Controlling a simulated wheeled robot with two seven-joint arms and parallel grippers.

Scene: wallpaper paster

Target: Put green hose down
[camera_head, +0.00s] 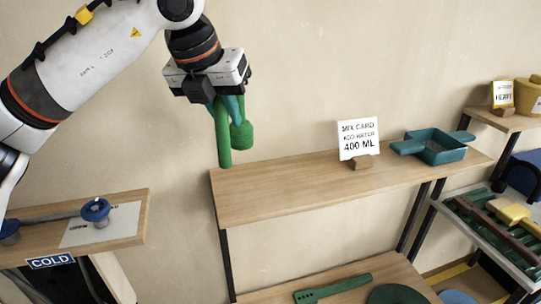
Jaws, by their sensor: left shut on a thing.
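My left gripper (217,98) comes in from the upper left and points downward. It is shut on the green hose (223,140), which hangs below it as a bent loop with two ends. The hose is near the left end of the wooden shelf (270,187), in front of the beige wall. I cannot tell whether its lower end touches the shelf. The part of the hose inside the jaws is hidden. My right gripper is not in view.
A card on a block (358,139) and a teal tray with handles (436,147) stand on the shelf's right half. The shelf's left half is clear. A green slotted tool (333,289) lies on a lower board. A ledge with a "COLD" label (50,261) is at left.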

